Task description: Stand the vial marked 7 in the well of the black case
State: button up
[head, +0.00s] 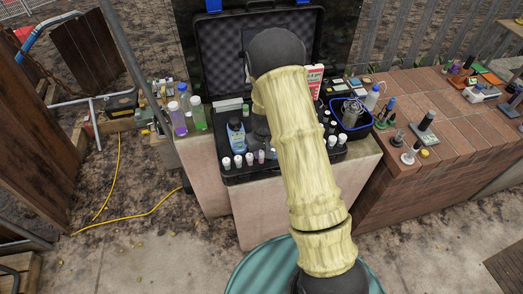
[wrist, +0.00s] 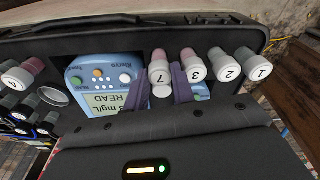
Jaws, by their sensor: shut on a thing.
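A pale-rimmed ring (wrist: 53,96) at the left may be an empty well. I cannot tell whether the vial stands in the case or hangs above it.
Vials marked 3 (wrist: 195,70), 2 (wrist: 229,73) and 1 (wrist: 260,68) stand close to the right of the held vial. A blue meter (wrist: 100,78) lies behind it. Vial 5 (wrist: 15,76) is at the left. Bottles (head: 197,113) stand left of the case.

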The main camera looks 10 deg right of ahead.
jog(key=shift+f, duration=0.1)
jog(key=o, duration=0.9)
jog(key=shift+r+p, duration=2.35)
jog(key=shift+r, duration=1.15)
